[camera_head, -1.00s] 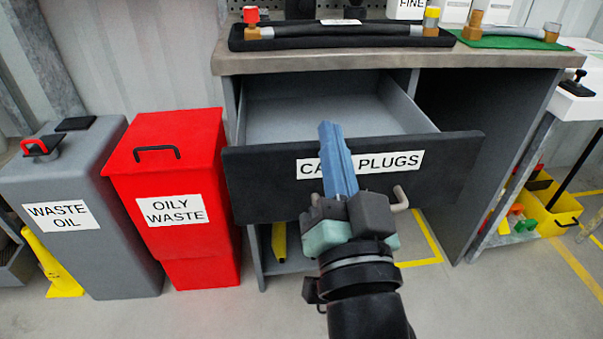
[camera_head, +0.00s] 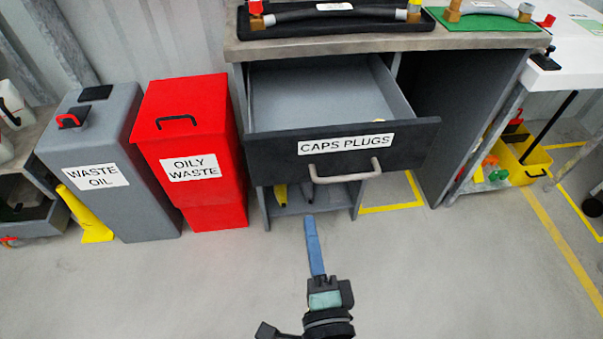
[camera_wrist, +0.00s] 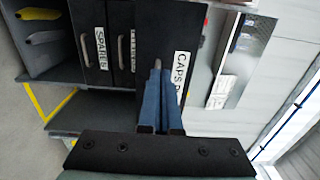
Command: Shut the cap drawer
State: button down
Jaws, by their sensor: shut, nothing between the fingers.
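The cap drawer (camera_head: 270,152) is pulled out of the bench, with a dark front labelled "CAPS PLUGS" and a pale bar handle (camera_head: 345,172). Its grey inside shows, with a small yellowish thing at the front right, mostly hidden by the front panel. My gripper (camera_head: 309,220) has long blue fingers, shut together and empty. In the head view they appear below and left of the handle, over the floor. In the wrist view my fingers (camera_wrist: 158,75) point toward the drawer front (camera_wrist: 155,30) and cover part of it; only a bit of the handle shows. I cannot tell the exact gap.
A red oily waste bin (camera_head: 190,130) and a grey waste oil bin (camera_head: 105,150) stand left of the bench. The worktop (camera_head: 400,42) carries hoses on trays. An open bay lies right of the drawer. A yellow crate (camera_head: 530,165) sits further right. The floor in front is clear.

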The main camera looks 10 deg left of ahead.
aim_at(299, 166)
jog(key=p+x, duration=0.1)
jog(key=x, duration=1)
